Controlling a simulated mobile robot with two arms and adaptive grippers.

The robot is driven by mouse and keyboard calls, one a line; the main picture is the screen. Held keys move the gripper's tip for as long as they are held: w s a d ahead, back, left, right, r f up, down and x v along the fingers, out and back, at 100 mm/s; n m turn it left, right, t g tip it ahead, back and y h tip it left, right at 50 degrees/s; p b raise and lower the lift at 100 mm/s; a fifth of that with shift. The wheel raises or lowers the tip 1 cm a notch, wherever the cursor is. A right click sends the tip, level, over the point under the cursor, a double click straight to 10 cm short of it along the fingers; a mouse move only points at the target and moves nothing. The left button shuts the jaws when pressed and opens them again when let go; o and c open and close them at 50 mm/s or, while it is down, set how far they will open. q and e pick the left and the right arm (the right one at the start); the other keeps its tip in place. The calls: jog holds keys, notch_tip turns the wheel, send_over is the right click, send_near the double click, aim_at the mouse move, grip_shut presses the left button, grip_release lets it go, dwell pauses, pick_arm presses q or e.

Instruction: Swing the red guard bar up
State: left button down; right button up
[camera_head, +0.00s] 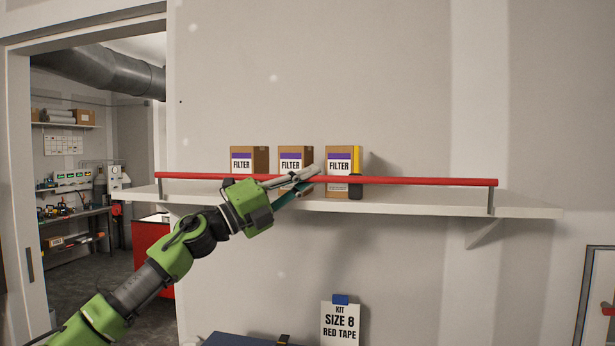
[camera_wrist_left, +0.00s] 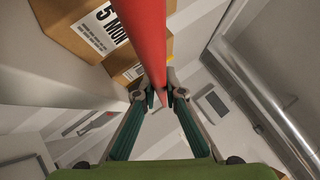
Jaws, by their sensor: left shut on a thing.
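The red guard bar (camera_head: 430,181) runs level along the front of the white shelf (camera_head: 410,204), low in front of the boxes, with a short grey bracket near each end. My left gripper (camera_head: 308,178) reaches up from the lower left and is at the bar near its middle. In the left wrist view, the red bar (camera_wrist_left: 145,35) passes between the fingers of my left gripper (camera_wrist_left: 162,93), which are shut on it. The gripper hides part of the bar in the head view. My right gripper is not in view.
Filter boxes (camera_head: 248,160) stand on the shelf behind the bar. A yellow and black item (camera_head: 355,188) is beside the rightmost box. A sign reading "KIT SIZE 8 RED TAPE" (camera_head: 341,325) is below. The wall above the shelf is clear. A doorway opens at left.

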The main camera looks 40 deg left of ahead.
pick_arm(q)
jog(key=shift+f, duration=0.1)
jog(key=c, duration=2.1)
grip_release()
jog(key=shift+w+a, duration=0.1)
jog(key=shift+w, duration=0.05)
jog(key=shift+s+f, duration=0.1)
jog(key=shift+s, duration=0.1)
jog(key=shift+s+a+f, duration=0.2)
jog(key=shift+s+f, duration=0.15)
jog(key=shift+v, duration=5.35)
jog(key=shift+r, duration=0.15)
